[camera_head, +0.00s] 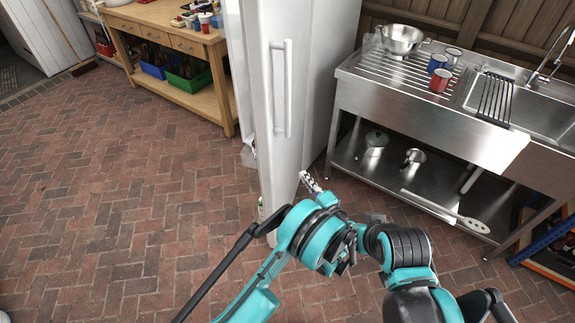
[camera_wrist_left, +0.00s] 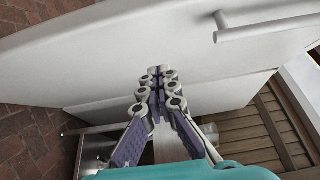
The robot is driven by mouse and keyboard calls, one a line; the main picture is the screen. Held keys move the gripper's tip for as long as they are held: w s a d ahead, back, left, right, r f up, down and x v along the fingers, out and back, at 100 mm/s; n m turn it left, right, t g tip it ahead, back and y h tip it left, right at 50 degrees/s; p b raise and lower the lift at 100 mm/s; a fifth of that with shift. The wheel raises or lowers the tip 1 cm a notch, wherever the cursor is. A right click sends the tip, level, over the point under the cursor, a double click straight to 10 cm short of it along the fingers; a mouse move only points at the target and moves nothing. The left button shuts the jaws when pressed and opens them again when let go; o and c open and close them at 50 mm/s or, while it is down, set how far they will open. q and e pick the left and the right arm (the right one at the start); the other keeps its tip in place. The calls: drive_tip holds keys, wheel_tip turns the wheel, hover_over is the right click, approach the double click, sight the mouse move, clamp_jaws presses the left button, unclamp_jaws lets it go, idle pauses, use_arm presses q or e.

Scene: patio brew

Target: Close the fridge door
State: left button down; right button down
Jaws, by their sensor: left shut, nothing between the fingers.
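The white fridge door (camera_head: 264,150) stands open in the head view, its edge toward me and shelf contents showing on its left side. Its long vertical handle (camera_head: 281,90) is on the face turned right. My left gripper (camera_head: 310,183) is shut and empty, near the lower part of that face. In the left wrist view, the closed fingertips (camera_wrist_left: 157,78) point at the white door panel (camera_wrist_left: 120,55), with the handle (camera_wrist_left: 265,28) at upper right. I cannot tell whether the fingers touch the panel. My right gripper does not show.
A steel sink unit (camera_head: 420,115) with mugs, a bowl and pots stands to the right of the fridge. A wooden workbench (camera_head: 215,88) with crates stands at the back left. The brick floor (camera_head: 120,190) at left is clear.

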use_arm(q)
drive_tip(key=b, duration=0.3)
approach(276, 151)
drive_tip(key=w+d, duration=0.1)
drive_tip(key=w, duration=0.3)
drive_tip(key=a, duration=0.1)
drive_tip(key=w+a+b, duration=0.1)
drive_tip(key=a, duration=0.1)
drive_tip(key=shift+w+a, duration=0.15)
drive_tip(key=shift+a, duration=0.15)
